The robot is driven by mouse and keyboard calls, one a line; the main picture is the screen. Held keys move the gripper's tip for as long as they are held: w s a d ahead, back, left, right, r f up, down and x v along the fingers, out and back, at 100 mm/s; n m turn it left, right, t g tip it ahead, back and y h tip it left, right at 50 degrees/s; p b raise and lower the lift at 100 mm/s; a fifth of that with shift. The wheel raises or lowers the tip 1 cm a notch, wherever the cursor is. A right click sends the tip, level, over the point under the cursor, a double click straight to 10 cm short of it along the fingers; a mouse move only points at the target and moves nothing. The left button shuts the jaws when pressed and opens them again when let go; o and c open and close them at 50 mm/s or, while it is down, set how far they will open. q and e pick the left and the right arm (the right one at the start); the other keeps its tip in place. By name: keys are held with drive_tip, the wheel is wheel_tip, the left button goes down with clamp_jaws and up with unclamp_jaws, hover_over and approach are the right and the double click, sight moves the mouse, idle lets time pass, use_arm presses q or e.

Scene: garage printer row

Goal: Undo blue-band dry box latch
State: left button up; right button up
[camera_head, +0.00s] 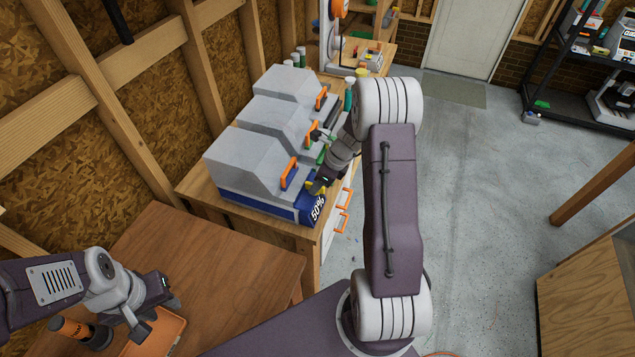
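The blue-band dry box (257,203) is the nearest of the grey-lidded boxes on the wooden bench. It has a sloped grey lid, an orange handle (289,174) on a blue mount, and a label reading 50%. A small yellow piece (311,187), perhaps its latch, shows at the front beside my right gripper (317,186). The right gripper's dark fingers are at or very near it; contact and finger opening are too small to tell. My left gripper (156,316) is open, with spread fingers, above an orange tray (165,335) at lower left.
Two similar grey boxes (275,125) with orange handles stand behind. A brown table (215,255) is in front of the bench (312,262). A dark orange-banded cylinder (72,328) lies near the tray. Drawers with orange handles are below. The concrete floor (480,190) at right is mostly clear.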

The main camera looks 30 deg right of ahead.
drive_tip(key=shift+a+r, duration=0.1)
drive_tip(key=shift+a, duration=0.1)
clamp_jaws()
drive_tip(key=shift+n, duration=0.4)
drive_tip(key=n+g+p, duration=0.1)
drive_tip(key=n+p, duration=0.1)
drive_tip(key=n, duration=0.1)
drive_tip(key=shift+d+y, duration=0.1)
drive_tip(key=shift+y, duration=0.3)
drive_tip(key=n, duration=0.2)
drive_tip(key=n+g+p, duration=0.1)
drive_tip(key=shift+w+n+y, duration=0.2)
drive_tip(key=shift+n+y, duration=0.1)
drive_tip(key=shift+n, duration=0.1)
drive_tip(key=n+g, duration=0.2)
drive_tip(key=n, duration=0.2)
drive_tip(key=shift+w, duration=0.1)
drive_tip(key=n+g, duration=0.1)
drive_tip(key=n, duration=0.2)
drive_tip(key=n+g, duration=0.1)
drive_tip(key=n, duration=0.2)
drive_tip(key=shift+w+h+b, duration=0.1)
drive_tip(key=shift+h+b, duration=0.3)
drive_tip(key=shift+n, duration=0.4)
